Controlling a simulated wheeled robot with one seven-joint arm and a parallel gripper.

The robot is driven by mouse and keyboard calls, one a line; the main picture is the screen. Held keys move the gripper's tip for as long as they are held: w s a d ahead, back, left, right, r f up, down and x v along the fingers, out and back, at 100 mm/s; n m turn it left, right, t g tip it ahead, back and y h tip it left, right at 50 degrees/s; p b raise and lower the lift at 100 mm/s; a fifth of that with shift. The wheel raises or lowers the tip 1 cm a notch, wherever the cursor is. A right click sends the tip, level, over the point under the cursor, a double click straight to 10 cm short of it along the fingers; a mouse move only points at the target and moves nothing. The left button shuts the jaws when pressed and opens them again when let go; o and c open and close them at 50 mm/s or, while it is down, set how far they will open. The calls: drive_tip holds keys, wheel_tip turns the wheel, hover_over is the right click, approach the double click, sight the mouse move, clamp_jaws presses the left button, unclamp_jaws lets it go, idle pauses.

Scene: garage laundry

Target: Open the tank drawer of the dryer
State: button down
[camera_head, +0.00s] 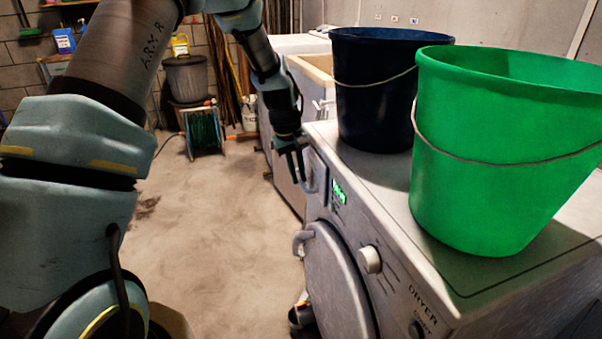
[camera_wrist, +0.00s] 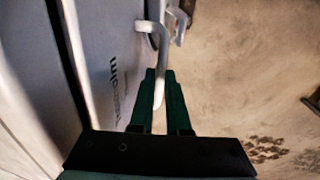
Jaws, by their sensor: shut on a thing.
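The dryer (camera_head: 385,255) stands at the right in the head view, its front facing left. The tank drawer (camera_head: 319,178) is at the far upper corner of that front, beside the green display. Its pale curved handle shows in the wrist view (camera_wrist: 159,65), running down between my fingers. My gripper (camera_head: 300,172) is at this handle, pointing down, and is shut on it; the fingers also show in the wrist view (camera_wrist: 160,100). I cannot tell whether the drawer front stands out from the dryer.
A green bucket (camera_head: 500,160) and a dark blue bucket (camera_head: 375,100) stand on the dryer top. The round dryer door (camera_head: 338,280) with its handle (camera_head: 301,241) is below the drawer. The concrete floor (camera_head: 215,240) left of the dryer is mostly clear.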

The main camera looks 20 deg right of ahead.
drive_tip(key=w+a, duration=0.2)
drive_tip(key=a, duration=1.6)
drive_tip(key=shift+w+a+p, duration=0.15)
drive_tip(key=shift+a+p, duration=0.2)
drive_tip(key=shift+a, duration=0.05)
drive_tip(key=c, duration=0.9)
unclamp_jaws()
drive_tip(key=r, duration=0.3)
drive_tip(key=a+r, duration=0.1)
drive_tip(key=r, duration=0.3)
drive_tip(key=a+r, duration=0.1)
drive_tip(key=r, duration=0.2)
drive_tip(key=shift+w+r, duration=0.1)
drive_tip(key=shift+r, duration=0.25)
